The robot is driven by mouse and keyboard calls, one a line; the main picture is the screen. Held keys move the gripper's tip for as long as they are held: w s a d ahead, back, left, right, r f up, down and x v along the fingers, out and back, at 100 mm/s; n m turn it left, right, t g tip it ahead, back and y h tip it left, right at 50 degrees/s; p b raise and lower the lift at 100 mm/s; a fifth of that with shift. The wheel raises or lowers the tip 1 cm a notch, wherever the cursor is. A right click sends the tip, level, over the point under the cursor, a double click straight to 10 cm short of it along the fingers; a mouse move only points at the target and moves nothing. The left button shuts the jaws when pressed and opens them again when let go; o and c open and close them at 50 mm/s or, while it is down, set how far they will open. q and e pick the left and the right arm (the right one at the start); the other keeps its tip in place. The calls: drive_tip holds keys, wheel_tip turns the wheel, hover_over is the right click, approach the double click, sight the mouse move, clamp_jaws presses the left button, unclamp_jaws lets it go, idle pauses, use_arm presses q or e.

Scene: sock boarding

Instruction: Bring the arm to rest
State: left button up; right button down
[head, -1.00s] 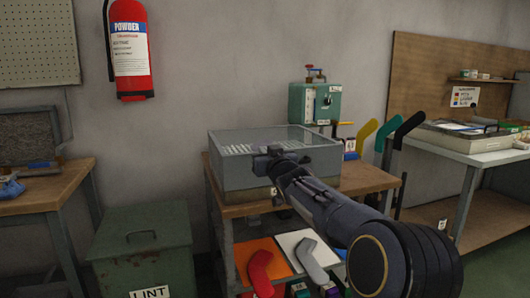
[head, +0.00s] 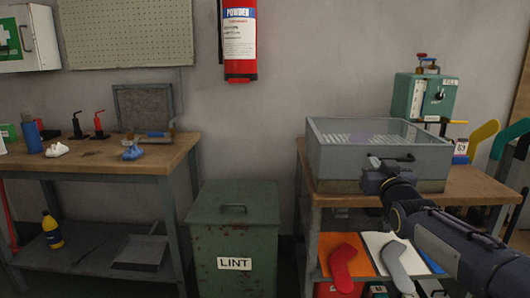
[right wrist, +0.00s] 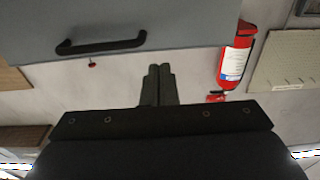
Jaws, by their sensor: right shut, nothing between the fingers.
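My right gripper (head: 388,165) is in front of the grey tank (head: 425,172) on the wooden table at the right of the head view. In the right wrist view the two fingers of my right gripper (right wrist: 158,75) lie together with nothing between them. The tank's grey wall (right wrist: 190,22) with a black handle fills the top of that view; I cannot tell whether the fingers touch it. My left gripper does not show.
A green LINT bin (head: 235,225) stands between the tank's table and a workbench (head: 100,168) at the left. A fire extinguisher (head: 240,40) hangs on the wall. Red and grey sock boards (head: 342,268) sit under the tank. A green box (head: 425,97) stands behind it.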

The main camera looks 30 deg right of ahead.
drive_tip(key=s+a+f+n+g+y, duration=0.1)
drive_tip(key=s+a+f+g+y, duration=0.25)
drive_tip(key=a+f, duration=0.6)
drive_tip(key=s+a+f+g+y, duration=0.2)
drive_tip(key=s+a+f+y, duration=0.35)
drive_tip(key=a, duration=0.65)
drive_tip(key=s+a+f+n+g+y, duration=0.35)
drive_tip(key=s+a+f+g, duration=0.25)
drive_tip(key=s+a+f, duration=0.5)
wheel_tip(320, 180, up, 33)
drive_tip(key=a+p, duration=0.1)
drive_tip(key=p, duration=3.1)
drive_tip(key=shift+s+a+r+m, duration=0.15)
drive_tip(key=shift+s+m, duration=0.2)
drive_tip(key=shift+s, duration=0.05)
